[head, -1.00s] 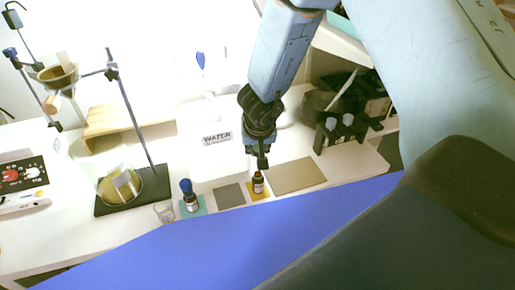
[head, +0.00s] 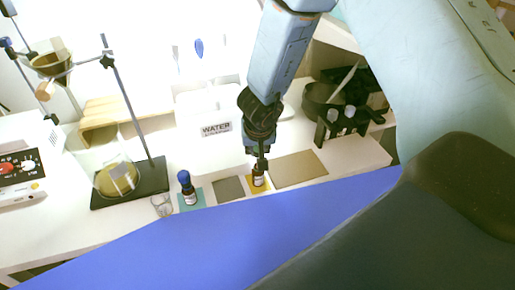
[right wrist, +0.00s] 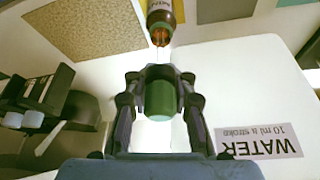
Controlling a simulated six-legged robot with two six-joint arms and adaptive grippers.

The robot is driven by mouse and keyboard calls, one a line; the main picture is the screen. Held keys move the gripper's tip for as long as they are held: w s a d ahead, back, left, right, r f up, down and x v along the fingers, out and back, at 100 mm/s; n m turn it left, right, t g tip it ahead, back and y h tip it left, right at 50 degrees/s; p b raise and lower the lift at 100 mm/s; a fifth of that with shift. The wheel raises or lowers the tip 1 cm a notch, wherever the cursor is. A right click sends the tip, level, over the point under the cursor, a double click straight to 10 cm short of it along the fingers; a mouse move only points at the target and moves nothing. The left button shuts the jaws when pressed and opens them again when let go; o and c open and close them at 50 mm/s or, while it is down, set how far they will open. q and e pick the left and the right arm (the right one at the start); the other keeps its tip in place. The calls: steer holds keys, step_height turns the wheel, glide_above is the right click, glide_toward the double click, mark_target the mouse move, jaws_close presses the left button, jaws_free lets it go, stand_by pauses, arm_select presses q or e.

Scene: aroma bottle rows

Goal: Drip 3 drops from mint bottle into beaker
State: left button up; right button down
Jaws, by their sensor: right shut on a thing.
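An amber bottle (head: 258,180) with a pale label stands on a yellow mat in the head view. Its open neck and part of its label show at the top of the right wrist view (right wrist: 160,22). My right gripper (head: 261,161) is over this bottle. In the right wrist view the gripper (right wrist: 160,93) is shut on a dark green dropper cap (right wrist: 160,100). The cap is apart from the bottle neck, with a thin clear shape between them; I cannot tell where its tip ends. A small clear glass beaker (head: 162,206) stands at the left. My left gripper is not in view.
A blue-capped bottle (head: 188,190) stands on a teal mat between beaker and amber bottle. A grey mat (head: 228,188) and a tan mat (head: 298,169) lie nearby. A white WATER container (head: 213,150) is behind. A ring stand (head: 130,100) is left, a dark rack (head: 345,118) right.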

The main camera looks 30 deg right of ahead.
steer(key=shift+f+b, duration=1.5)
steer(key=shift+f, duration=0.55)
steer(key=c, duration=1.7)
jaws_free()
steer(key=shift+c, duration=0.7)
steer(key=shift+o, duration=0.4)
step_height(320, 180, up, 9)
steer(key=p, duration=1)
steer(key=shift+f, duration=0.1)
